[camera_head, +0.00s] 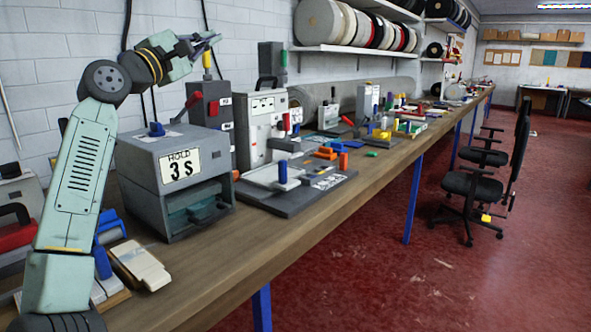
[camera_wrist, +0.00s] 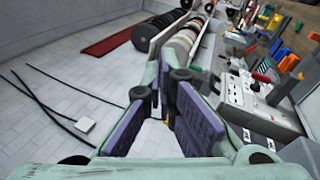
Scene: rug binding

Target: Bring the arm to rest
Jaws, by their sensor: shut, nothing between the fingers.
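My arm stands raised at the left of the head view, bent at its upper joint. My gripper (camera_head: 208,42) is up in front of the white wall, above the bench and the grey press marked "HOLD 3 S" (camera_head: 181,164). In the wrist view my gripper (camera_wrist: 166,78) shows two fingers with purple pads, their tips close together. It is shut and holds nothing. It touches nothing that I can see.
The long wooden bench (camera_head: 262,224) carries a grey and white machine (camera_head: 262,130), a red-handled item (camera_head: 14,228) and many small coloured parts. A shelf of rolls (camera_head: 335,25) hangs behind. Black chairs (camera_head: 473,186) stand on the red floor (camera_head: 400,285). Cables hang on the wall.

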